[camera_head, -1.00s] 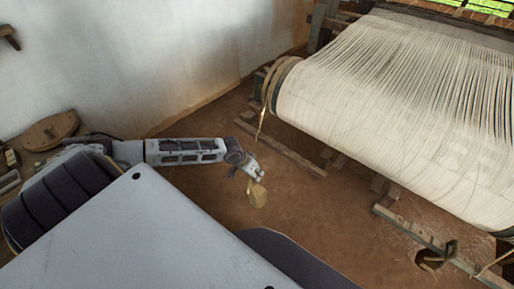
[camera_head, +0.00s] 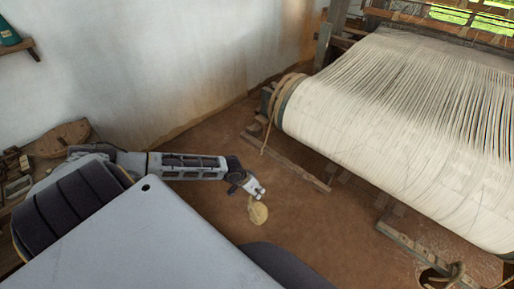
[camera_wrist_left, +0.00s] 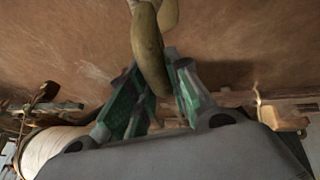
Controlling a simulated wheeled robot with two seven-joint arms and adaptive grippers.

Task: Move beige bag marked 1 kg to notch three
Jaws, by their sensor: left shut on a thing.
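The beige bag (camera_head: 258,212) hangs below my left gripper (camera_head: 253,190) in the head view, above the brown earth floor. In the left wrist view the bag (camera_wrist_left: 148,45) shows as a tan, rounded shape running down between the green-padded fingers of my left gripper (camera_wrist_left: 155,95). The gripper is shut on its upper part. No 1 kg mark can be read on it. No notches can be made out. My right gripper is out of view.
The loom's large roll of white warp threads (camera_head: 390,120) fills the right side, with rope (camera_head: 278,105) wound at its left end. A wooden rail (camera_head: 290,163) lies low beside it. Bare floor lies around the bag.

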